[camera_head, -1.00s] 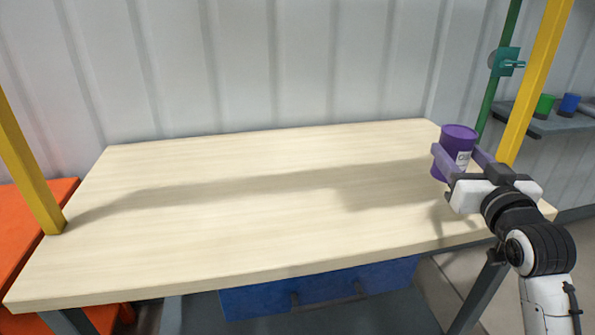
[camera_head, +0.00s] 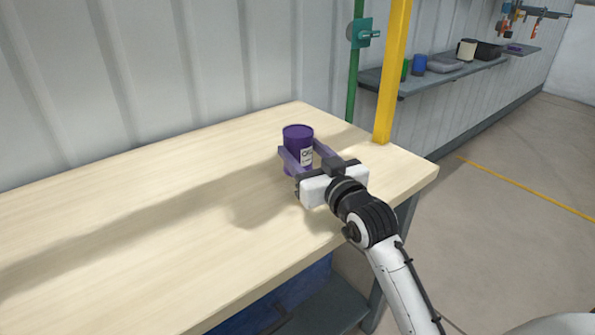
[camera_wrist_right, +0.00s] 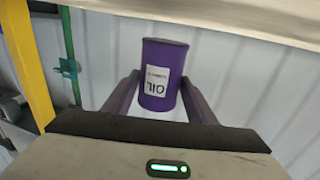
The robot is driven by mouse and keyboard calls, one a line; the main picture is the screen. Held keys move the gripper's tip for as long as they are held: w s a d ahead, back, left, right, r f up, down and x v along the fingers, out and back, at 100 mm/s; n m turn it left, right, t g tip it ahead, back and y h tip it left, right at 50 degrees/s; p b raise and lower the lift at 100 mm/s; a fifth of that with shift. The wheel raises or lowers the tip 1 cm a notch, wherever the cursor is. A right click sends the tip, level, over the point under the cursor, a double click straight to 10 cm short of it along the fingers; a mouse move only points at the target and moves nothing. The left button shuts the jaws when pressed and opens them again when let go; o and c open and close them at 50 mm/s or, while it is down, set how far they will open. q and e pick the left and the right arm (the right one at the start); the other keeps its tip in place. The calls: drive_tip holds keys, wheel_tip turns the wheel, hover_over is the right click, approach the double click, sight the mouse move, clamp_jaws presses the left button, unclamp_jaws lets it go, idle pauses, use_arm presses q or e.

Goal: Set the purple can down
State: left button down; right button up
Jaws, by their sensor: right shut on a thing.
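The purple can (camera_head: 294,134) has a white label and is held upright over the right part of the pale wooden table (camera_head: 225,150). My right gripper (camera_head: 299,154) is shut on it, with one finger on each side. In the right wrist view the can (camera_wrist_right: 176,57) shows between the fingers of the right gripper (camera_wrist_right: 160,95), with its "OIL" label upside down. The can appears to be above the tabletop, but its gap to the wood is hard to judge. My left gripper is not in view.
A yellow post (camera_head: 394,75) and a green pole (camera_head: 355,80) with a teal fitting stand near the table's far right corner. A wall shelf (camera_head: 415,84) holds a blue can and other items. The tabletop left of the can is clear.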

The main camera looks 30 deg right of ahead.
sight(305, 167)
wheel_tip(305, 167, down, 3)
drive_tip(key=shift+f, duration=0.45)
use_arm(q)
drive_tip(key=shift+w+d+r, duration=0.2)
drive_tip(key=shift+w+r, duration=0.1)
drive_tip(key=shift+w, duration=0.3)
use_arm(e)
drive_tip(key=shift+f, duration=0.1)
drive_tip(key=shift+f+b, duration=0.15)
drive_tip(key=shift+b, duration=0.15)
drive_tip(key=o, duration=1.3)
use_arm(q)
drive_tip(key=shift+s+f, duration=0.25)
use_arm(e)
drive_tip(key=shift+o, duration=0.2)
